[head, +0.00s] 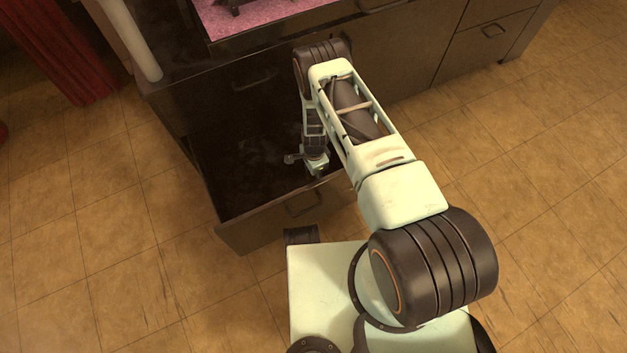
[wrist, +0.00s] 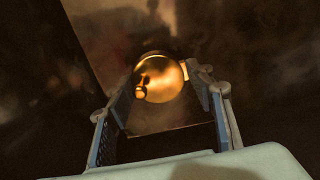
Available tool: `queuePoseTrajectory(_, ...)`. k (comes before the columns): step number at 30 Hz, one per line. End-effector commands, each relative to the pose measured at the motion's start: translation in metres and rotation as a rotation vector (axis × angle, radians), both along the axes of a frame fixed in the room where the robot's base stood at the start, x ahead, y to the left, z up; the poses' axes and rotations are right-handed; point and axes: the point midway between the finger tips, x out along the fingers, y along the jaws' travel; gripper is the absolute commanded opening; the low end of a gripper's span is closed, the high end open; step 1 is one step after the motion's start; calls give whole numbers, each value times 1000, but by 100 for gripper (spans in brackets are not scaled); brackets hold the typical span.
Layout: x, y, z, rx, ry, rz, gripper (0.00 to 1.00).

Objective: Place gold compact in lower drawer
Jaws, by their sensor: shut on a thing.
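The gold compact (wrist: 163,84) is a round, shiny gold disc, held between the two fingers of my gripper (wrist: 162,92) in the wrist view. In the head view my gripper (head: 306,163) points down over the front right part of the open lower drawer (head: 262,229). The compact cannot be made out clearly there. The drawer is pulled out and its dark inside looks empty where it shows. My arm hides part of its right side. I cannot tell how high the compact is above the drawer floor.
The dark cabinet (head: 400,57) stands behind the drawer, with a closed drawer above (head: 255,85) and more at the right. A pink-topped surface (head: 260,15) is on top. A red curtain (head: 65,50) hangs at the left. The tiled floor (head: 110,230) is clear.

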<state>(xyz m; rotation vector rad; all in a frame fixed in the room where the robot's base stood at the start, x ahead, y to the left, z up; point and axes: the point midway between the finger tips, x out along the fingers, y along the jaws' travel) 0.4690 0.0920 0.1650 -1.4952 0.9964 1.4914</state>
Motion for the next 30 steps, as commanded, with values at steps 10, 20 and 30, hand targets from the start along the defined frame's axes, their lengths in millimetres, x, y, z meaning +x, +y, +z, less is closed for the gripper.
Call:
queuePoseTrajectory(10,-1,2,-24,1,0,2,18)
queuePoseTrajectory(20,-2,2,-27,1,1,2,63)
queuePoseTrajectory(30,-2,2,-25,1,1,2,66)
